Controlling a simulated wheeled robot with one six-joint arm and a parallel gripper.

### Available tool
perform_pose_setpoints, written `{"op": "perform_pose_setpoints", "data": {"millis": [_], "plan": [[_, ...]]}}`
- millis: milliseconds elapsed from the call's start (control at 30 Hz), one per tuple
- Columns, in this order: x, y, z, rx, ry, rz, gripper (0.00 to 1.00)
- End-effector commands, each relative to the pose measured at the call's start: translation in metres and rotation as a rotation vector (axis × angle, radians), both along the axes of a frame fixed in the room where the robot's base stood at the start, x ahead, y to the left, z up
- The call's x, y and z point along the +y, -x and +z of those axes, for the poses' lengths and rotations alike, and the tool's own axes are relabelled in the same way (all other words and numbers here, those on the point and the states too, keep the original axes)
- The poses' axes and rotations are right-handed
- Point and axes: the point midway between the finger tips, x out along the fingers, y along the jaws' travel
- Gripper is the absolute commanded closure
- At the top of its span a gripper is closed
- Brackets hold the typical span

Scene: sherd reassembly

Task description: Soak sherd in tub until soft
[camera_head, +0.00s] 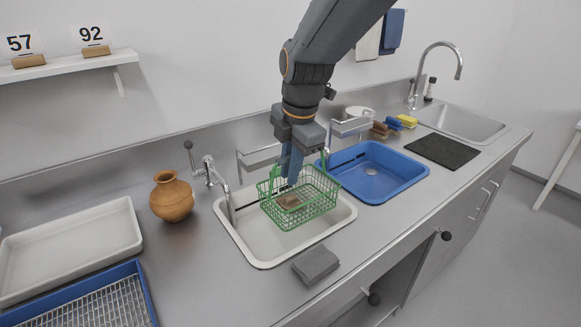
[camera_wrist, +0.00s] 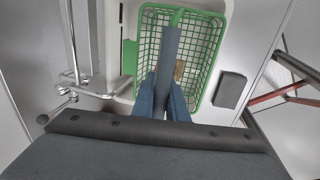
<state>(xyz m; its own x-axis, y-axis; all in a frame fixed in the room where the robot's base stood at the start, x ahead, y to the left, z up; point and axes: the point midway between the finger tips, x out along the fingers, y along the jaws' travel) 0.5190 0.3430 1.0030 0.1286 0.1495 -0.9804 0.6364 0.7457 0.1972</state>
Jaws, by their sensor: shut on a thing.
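A green wire basket (camera_head: 300,208) hangs or sits over the white basin (camera_head: 270,262), partly within its rim; I cannot tell whether it touches the bottom. A brown sherd (camera_head: 289,201) lies in the basket. My gripper (camera_head: 291,178) points down over the basket and is shut on it, apparently at its handle; the fingers hide the exact hold. In the wrist view the basket (camera_wrist: 204,45) lies beneath my gripper (camera_wrist: 168,90), and the sherd (camera_wrist: 179,70) shows partly behind the fingers. A blue tub (camera_head: 400,187) stands to the right of the white basin.
A clay jug (camera_head: 172,197) and a tap (camera_head: 215,180) stand left of the basin. A grey sponge or cloth block (camera_head: 316,264) lies at its front right. White (camera_head: 70,250) and blue (camera_head: 95,302) trays fill the left. A dark mat (camera_head: 443,150) lies at right.

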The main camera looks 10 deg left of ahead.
Motion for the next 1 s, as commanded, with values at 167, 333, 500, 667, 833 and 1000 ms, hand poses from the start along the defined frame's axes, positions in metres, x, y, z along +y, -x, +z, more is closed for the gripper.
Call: {"op": "perform_pose_setpoints", "data": {"millis": [167, 333, 500, 667, 833, 1000], "plan": [[0.0, 0.0, -0.013, 0.0, 0.0, 0.0, 1.0], [0.0, 0.0, -0.024, 0.0, 0.0, 0.0, 1.0], [0.0, 0.0, -0.034, 0.0, 0.0, 0.0, 1.0], [0.0, 0.0, -0.044, 0.0, 0.0, 0.0, 1.0], [0.0, 0.0, -0.055, 0.001, 0.001, 0.0, 1.0], [0.0, 0.0, -0.066, 0.0, 0.0, 0.0, 1.0]]}}
